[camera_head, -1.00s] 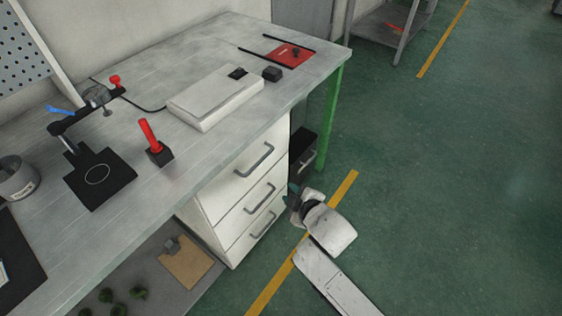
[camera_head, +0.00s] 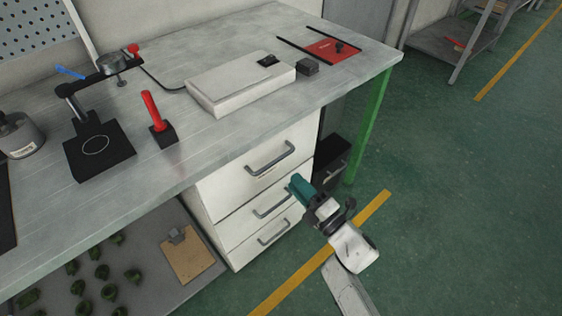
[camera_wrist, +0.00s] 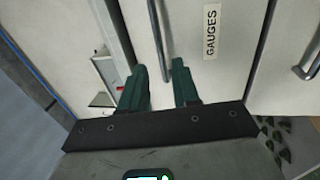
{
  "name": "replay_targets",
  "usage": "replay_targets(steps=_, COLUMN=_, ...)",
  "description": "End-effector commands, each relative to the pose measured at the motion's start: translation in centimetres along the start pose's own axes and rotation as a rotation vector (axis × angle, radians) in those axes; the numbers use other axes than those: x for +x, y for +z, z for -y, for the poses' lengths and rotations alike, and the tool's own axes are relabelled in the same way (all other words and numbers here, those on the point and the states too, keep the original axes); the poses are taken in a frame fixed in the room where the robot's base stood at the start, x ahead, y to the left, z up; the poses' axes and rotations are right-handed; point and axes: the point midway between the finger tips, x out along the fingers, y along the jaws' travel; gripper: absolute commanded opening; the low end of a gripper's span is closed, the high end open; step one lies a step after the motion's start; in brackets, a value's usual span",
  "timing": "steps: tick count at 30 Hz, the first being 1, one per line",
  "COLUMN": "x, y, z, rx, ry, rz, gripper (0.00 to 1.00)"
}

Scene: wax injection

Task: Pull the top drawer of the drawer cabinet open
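The white drawer cabinet (camera_head: 215,220) stands under the workbench with three drawers stacked, all closed flush. The top drawer (camera_head: 235,180) has a grey bar handle (camera_head: 270,160). My gripper (camera_head: 296,185), with green fingers, is in front of the cabinet's right side, lower than the top handle in the head view. In the wrist view my gripper (camera_wrist: 158,68) is open, and a bar handle (camera_wrist: 157,35) shows beyond the gap between the fingers. Beside that handle is a label reading GAUGES (camera_wrist: 211,32). I cannot see any contact.
The workbench top (camera_head: 330,85) overhangs the drawers. Its green leg (camera_head: 368,130) and a dark box (camera_head: 332,160) stand right of the cabinet. Another drawer handle (camera_wrist: 308,60) is at the wrist view's right. The green floor in front is clear.

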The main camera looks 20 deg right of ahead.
Motion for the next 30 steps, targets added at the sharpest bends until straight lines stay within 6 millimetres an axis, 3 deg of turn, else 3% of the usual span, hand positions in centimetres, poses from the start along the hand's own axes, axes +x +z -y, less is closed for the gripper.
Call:
replay_targets(steps=9, x=5.8, y=0.0, z=0.0, rx=0.001, ry=0.002, rz=-0.001, gripper=0.31)
replay_targets(steps=15, x=8.3, y=0.0, z=0.0, rx=0.003, ry=0.001, rz=0.001, gripper=0.31)
replay_targets(steps=28, x=9.2, y=0.0, z=0.0, rx=0.003, ry=-0.002, rz=0.002, gripper=0.31)
replay_targets(steps=30, x=9.2, y=0.0, z=0.0, rx=0.003, ry=-0.001, rz=0.002, gripper=0.25)
